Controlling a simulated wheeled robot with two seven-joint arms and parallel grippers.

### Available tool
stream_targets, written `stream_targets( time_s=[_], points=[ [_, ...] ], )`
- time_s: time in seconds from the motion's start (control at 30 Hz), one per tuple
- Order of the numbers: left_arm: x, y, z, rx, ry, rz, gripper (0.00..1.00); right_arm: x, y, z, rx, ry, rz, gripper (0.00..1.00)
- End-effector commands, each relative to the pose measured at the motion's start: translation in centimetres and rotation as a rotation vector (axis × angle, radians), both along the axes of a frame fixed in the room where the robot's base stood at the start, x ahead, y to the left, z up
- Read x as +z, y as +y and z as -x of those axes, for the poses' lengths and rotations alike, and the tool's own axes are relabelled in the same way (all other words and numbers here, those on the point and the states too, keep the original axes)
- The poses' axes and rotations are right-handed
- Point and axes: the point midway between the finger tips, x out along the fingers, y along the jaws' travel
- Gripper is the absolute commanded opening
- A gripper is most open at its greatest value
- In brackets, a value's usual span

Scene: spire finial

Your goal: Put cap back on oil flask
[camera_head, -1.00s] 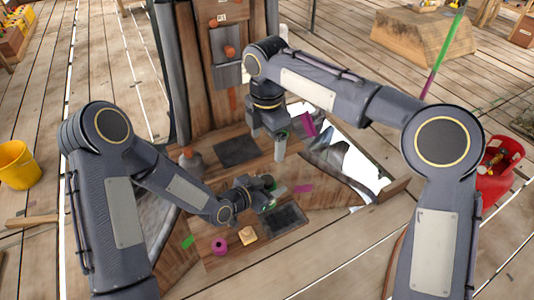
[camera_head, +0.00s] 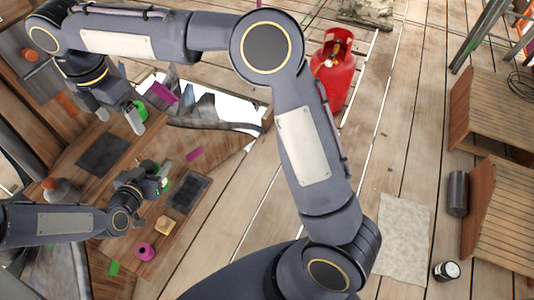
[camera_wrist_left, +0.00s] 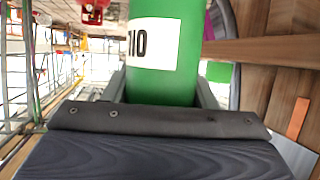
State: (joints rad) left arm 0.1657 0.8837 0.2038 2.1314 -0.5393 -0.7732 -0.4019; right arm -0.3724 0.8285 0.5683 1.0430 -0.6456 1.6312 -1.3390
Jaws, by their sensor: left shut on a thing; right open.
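My left gripper (camera_head: 160,184) is low over the wooden board, shut on a green cylinder (camera_wrist_left: 165,50). In the left wrist view the cylinder fills the space between the fingers and has a white label reading "110"; its far end is cut off. In the head view only a bit of green shows at those fingertips. My right gripper (camera_head: 120,117) is open, higher up and further back, with a green patch beside one finger. A small grey bottle (camera_head: 63,190) with an orange-brown top stands at the board's left. I cannot tell which piece is the flask's cap.
A magenta ring-like piece (camera_head: 145,251), a tan block (camera_head: 164,226) and a dark tray (camera_head: 187,194) are on the board near my left gripper. A dark pad (camera_head: 103,155) lies behind. A red gas bottle (camera_head: 333,75) stands on the plank floor, clear of the board.

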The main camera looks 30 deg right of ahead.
Motion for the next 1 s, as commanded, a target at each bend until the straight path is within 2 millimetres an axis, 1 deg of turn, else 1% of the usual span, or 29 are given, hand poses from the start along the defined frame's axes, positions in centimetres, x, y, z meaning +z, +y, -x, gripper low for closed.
stream_targets(
  time_s=[0.03, 0.07, 0.17, 0.23, 0.27, 0.3, 0.37, 0.4, 0.47, 0.5, 0.57, 0.6, 0.7, 0.83, 0.9, 1.0],
  points=[
    [0.0, 0.0, 0.0, 0.0, -0.001, 0.001, 0.0, 0.7, -1.1, 0.2, -0.039, -0.015, -0.005, 0.81],
    [0.0, 0.0, 0.0, 0.0, -0.001, 0.001, 0.0, 1.1, -1.7, 0.4, -0.068, -0.024, -0.008, 0.81],
    [0.0, 0.0, 0.0, 0.0, -0.001, 0.001, 0.0, 2.4, -4.7, 1.5, -0.205, -0.055, -0.029, 0.81],
    [0.0, 0.0, 0.0, 0.0, -0.001, 0.001, 0.0, 3.2, -7.2, 2.6, -0.329, -0.074, -0.049, 0.81],
    [0.0, 0.0, 0.0, 0.0, -0.001, 0.001, 0.0, 3.4, -8.2, 3.2, -0.384, -0.081, -0.06, 0.81],
    [0.0, 0.0, 0.0, 0.0, -0.001, 0.001, 0.0, 3.6, -9.7, 3.9, -0.46, -0.089, -0.074, 0.81],
    [0.0, 0.0, 0.0, 0.0, -0.001, 0.001, 0.0, 3.9, -11.8, 5.2, -0.578, -0.097, -0.097, 0.81],
    [0.0, 0.0, 0.0, 0.0, -0.001, 0.001, 0.0, 3.9, -13.2, 6.1, -0.657, -0.101, -0.114, 0.81],
    [0.0, 0.0, 0.0, 0.0, -0.001, 0.001, 0.0, 3.9, -15.1, 7.6, -0.781, -0.105, -0.143, 0.81],
    [0.0, 0.0, 0.0, 0.0, -0.001, 0.001, 0.0, 3.7, -16.4, 8.6, -0.864, -0.105, -0.164, 0.81],
    [0.0, 0.0, 0.0, 0.0, -0.001, 0.001, 0.0, 3.5, -18.1, 10.2, -0.995, -0.102, -0.199, 0.81],
    [0.0, 0.0, 0.0, 0.0, -0.001, 0.001, 0.0, 3.2, -19.3, 11.3, -1.08, -0.099, -0.224, 0.81],
    [0.0, 0.0, 0.0, 0.0, -0.001, 0.001, 0.0, 2.2, -21.7, 14.2, -1.303, -0.082, -0.294, 0.81],
    [0.0, 0.0, 0.0, 0.0, -0.001, 0.001, 0.0, 0.4, -24.0, 18.1, -1.599, -0.042, -0.405, 0.81],
    [0.0, 0.0, 0.0, 0.0, -0.001, 0.001, 0.0, -0.7, -24.8, 20.0, -1.752, -0.013, -0.47, 0.81],
    [0.0, 0.0, 0.0, 0.0, -0.001, 0.001, 0.0, -2.2, -25.4, 22.4, -1.946, 0.036, -0.565, 0.81]
  ],
)
